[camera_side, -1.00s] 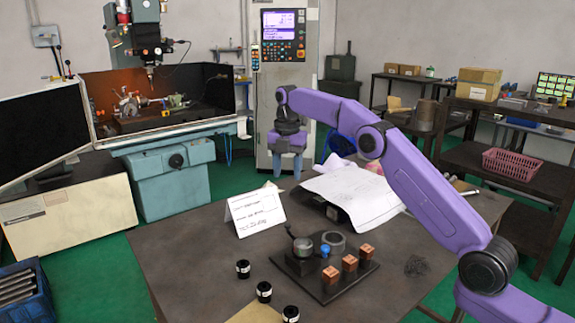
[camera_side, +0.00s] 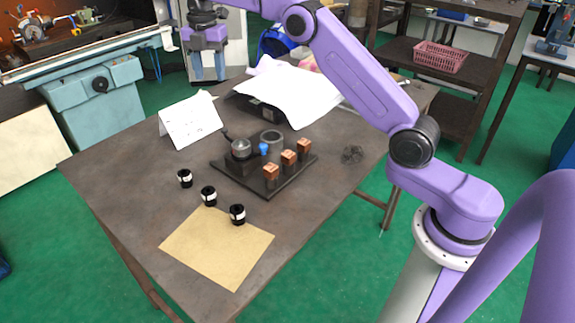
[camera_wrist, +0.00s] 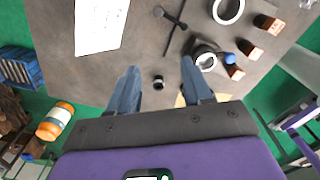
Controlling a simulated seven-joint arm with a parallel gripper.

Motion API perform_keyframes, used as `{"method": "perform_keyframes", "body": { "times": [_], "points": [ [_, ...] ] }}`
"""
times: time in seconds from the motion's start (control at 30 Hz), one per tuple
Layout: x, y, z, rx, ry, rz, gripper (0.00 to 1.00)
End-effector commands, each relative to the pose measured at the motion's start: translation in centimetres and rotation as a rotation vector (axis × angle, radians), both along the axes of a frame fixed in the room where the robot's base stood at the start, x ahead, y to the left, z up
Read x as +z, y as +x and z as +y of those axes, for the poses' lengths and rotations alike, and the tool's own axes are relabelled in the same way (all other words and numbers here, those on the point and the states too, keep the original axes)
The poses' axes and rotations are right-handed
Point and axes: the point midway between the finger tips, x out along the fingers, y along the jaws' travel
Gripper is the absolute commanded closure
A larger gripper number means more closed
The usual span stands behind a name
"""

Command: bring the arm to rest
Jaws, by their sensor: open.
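My gripper (camera_side: 208,74) hangs high beyond the table's back edge in the side view, fingers pointing down, apart and empty. In the wrist view its two blue-grey fingers (camera_wrist: 160,82) stand apart with nothing held between them. The dark fixture plate (camera_side: 238,182) sits on the table (camera_side: 120,165), well away from the gripper. It carries a small round chuck with a handle (camera_side: 241,149), a grey ring (camera_side: 272,139), a blue knob (camera_side: 263,150) and three copper-coloured blocks (camera_side: 288,158).
Three black cylinders with white bands (camera_side: 209,196) stand near a tan sheet (camera_side: 215,248). A white folded card (camera_side: 190,122) and draped white paper (camera_side: 290,92) lie towards the back. The table's left part is clear.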

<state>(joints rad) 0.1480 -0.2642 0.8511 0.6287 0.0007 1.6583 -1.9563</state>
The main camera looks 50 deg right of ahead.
Motion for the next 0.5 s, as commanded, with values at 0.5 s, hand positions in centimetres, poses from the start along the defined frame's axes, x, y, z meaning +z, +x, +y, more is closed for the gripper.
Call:
{"method": "perform_keyframes", "body": {
  "times": [0.5],
  "points": [
    [1.2, -15.8, 10.1, -0.379, 0.012, -0.009, 0.50]
  ]
}}
